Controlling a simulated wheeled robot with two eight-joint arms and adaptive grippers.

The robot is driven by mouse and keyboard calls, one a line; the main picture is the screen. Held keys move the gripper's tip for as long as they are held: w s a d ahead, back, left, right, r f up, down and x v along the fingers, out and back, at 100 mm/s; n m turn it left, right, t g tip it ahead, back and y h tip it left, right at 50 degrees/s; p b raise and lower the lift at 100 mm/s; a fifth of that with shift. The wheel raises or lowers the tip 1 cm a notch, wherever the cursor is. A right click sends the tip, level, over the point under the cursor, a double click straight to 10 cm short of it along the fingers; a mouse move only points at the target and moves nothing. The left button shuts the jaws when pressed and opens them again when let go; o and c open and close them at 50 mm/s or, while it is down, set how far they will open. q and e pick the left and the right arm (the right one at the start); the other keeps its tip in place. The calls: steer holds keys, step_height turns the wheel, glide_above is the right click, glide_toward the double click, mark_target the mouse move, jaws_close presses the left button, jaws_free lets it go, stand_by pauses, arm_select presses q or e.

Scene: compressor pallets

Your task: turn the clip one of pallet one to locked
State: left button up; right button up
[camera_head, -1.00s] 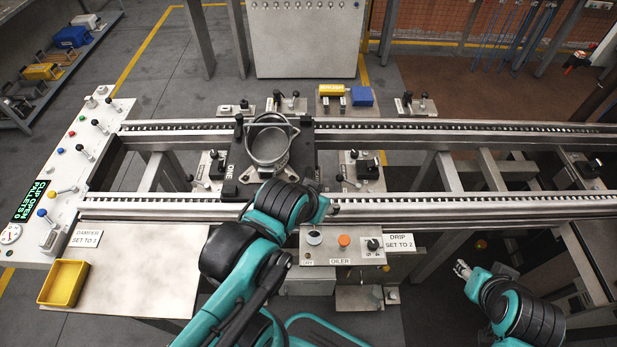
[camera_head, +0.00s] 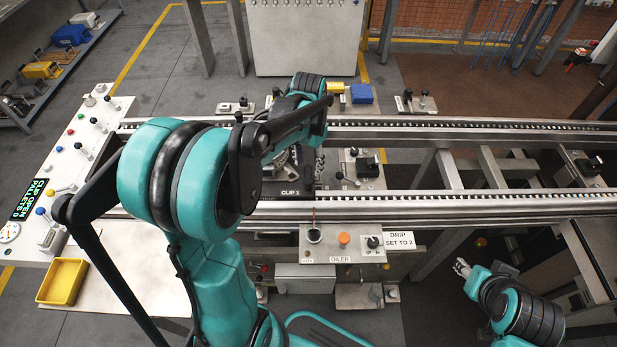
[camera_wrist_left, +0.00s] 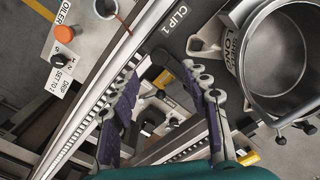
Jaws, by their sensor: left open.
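In the left wrist view, the dark plate of pallet one (camera_wrist_left: 222,82) carries the label CLIP 1 (camera_wrist_left: 176,20) and a round metal pot (camera_wrist_left: 290,50). My left gripper (camera_wrist_left: 165,72) is open above the pallet's edge, with nothing held. A small yellow-marked part (camera_wrist_left: 163,78) shows between its fingertips; I cannot tell whether it is the clip, or how the clip is turned. In the head view, my left arm hides most of the pallet, but the CLIP 1 label (camera_head: 290,192) shows. My right gripper (camera_head: 462,268) is at the lower right, too small to judge.
The display (camera_head: 32,200) reads CLIP OPEN, PALLETS 0. The oiler panel (camera_head: 343,244) stands in front of the near rail (camera_head: 450,204). The far rail (camera_head: 480,132) runs behind. A yellow bin (camera_head: 63,282) sits at the lower left.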

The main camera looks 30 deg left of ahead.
mark_target(309, 180)
arm_select(q)
step_height(309, 180, down, 7)
steer(key=b, duration=0.2)
steer(key=shift+f+b, duration=0.2)
steer(key=shift+b, duration=0.1)
jaws_close()
